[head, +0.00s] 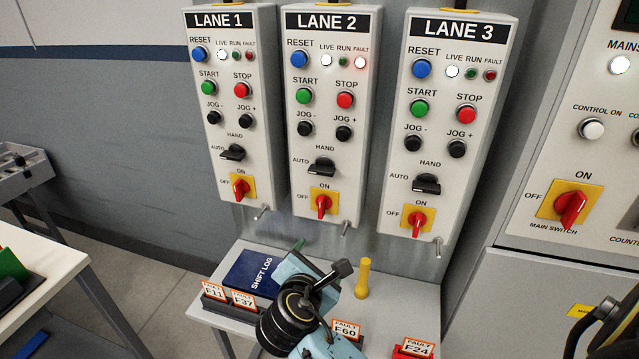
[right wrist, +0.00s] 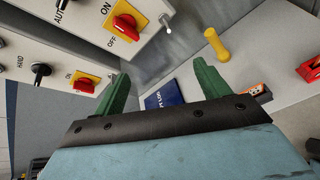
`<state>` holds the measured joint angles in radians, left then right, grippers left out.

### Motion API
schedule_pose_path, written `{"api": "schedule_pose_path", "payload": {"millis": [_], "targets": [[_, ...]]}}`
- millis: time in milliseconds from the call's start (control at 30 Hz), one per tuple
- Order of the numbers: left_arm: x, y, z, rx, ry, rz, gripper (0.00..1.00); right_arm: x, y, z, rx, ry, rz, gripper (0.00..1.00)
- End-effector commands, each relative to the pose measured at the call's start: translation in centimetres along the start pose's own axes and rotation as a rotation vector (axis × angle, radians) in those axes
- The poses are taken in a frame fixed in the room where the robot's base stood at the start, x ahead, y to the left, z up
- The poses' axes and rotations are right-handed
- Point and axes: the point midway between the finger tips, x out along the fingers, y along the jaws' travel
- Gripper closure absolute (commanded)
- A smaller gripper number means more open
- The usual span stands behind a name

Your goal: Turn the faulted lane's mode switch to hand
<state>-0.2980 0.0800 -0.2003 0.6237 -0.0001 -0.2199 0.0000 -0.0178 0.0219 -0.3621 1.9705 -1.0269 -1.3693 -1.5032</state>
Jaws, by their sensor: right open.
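Three lane panels hang on the wall. On the LANE 2 panel (head: 333,110) the FAULT lamp (head: 361,62) glows bright; the FAULT lamps of LANE 1 (head: 249,56) and LANE 3 (head: 490,76) are dark red. The LANE 2 black mode switch (head: 321,168) points left to AUTO, as do those of LANE 1 (head: 232,153) and LANE 3 (head: 426,184). My right gripper (head: 302,258) is low, below the LANE 2 panel and over the small table. In the right wrist view its green fingers (right wrist: 160,95) are apart, with nothing between them. My left gripper is out of view.
Red main switches on yellow plates sit under the mode switches, with metal pegs below. The small table (head: 392,297) holds a blue shift log (head: 252,272), a yellow cylinder (head: 363,278) and fault cards (head: 345,329). A mains cabinet (head: 545,255) stands at right.

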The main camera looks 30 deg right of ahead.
Motion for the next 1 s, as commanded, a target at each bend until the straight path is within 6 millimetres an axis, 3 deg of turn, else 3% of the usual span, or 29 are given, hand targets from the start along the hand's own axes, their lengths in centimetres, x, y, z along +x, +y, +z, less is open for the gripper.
{"api": "schedule_pose_path", "payload": {"millis": [33, 200, 300, 467, 1000], "targets": [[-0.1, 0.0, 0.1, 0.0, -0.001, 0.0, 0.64, -0.3, 2.2, 1.4, -0.102, -0.073, 0.031, 0.25], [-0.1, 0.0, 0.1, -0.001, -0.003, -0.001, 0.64, -1.7, 7.0, 5.2, -0.408, -0.292, 0.06, 0.25], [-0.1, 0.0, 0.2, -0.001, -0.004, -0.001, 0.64, -2.3, 8.5, 6.3, -0.507, -0.367, 0.054, 0.25], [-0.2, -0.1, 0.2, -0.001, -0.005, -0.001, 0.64, -2.1, 9.4, 7.2, -0.562, -0.41, 0.046, 0.25], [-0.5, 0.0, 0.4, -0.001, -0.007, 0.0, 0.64, 7.2, 10.8, 10.9, -0.562, -0.407, 0.045, 0.25]]}}
